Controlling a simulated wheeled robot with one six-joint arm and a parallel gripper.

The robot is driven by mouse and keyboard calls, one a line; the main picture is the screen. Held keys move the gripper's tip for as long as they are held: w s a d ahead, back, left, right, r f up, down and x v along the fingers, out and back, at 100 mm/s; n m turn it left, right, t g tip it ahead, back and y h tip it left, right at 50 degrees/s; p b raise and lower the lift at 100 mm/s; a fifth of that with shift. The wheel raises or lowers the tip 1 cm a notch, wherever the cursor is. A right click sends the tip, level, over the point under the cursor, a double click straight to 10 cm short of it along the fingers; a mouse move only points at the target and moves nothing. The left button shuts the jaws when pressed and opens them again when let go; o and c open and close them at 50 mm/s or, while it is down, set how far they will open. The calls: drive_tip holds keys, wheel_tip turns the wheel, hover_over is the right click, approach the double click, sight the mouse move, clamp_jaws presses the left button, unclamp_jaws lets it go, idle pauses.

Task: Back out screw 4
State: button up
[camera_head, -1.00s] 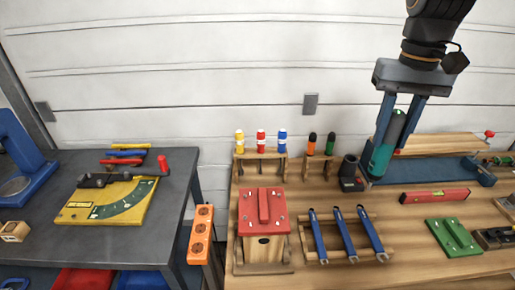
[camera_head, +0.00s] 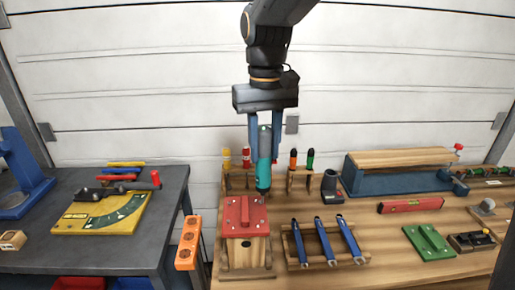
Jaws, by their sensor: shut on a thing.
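My gripper (camera_head: 264,153) is shut on a teal and grey powered screwdriver (camera_head: 264,172), held upright with its tip down. The tip is at the back right corner of the red lid (camera_head: 232,217) on a wooden box. I cannot tell whether it touches a screw there. Small light screw heads show near the lid's corners, but their numbers cannot be read. The screwdriver hides part of the rack behind it.
A dark holder (camera_head: 331,187) stands right of the upright screwdriver rack (camera_head: 293,180). A rack of blue-handled tools (camera_head: 325,243) is right of the box. A red level (camera_head: 411,204) lies further right.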

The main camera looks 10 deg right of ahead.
drive_tip(key=shift+f+b, duration=2.15)
drive_tip(key=shift+f, duration=0.5)
drive_tip(key=shift+f, duration=0.35)
drive_tip(key=shift+s+f, duration=0.1)
drive_tip(key=shift+f, duration=0.3)
drive_tip(key=shift+s+f, duration=0.1)
drive_tip(key=shift+f, duration=0.1)
drive_tip(key=shift+r+p, duration=0.35)
drive_tip(key=shift+p, duration=0.95)
idle(0.9)
drive_tip(key=shift+r, duration=0.1)
idle(0.3)
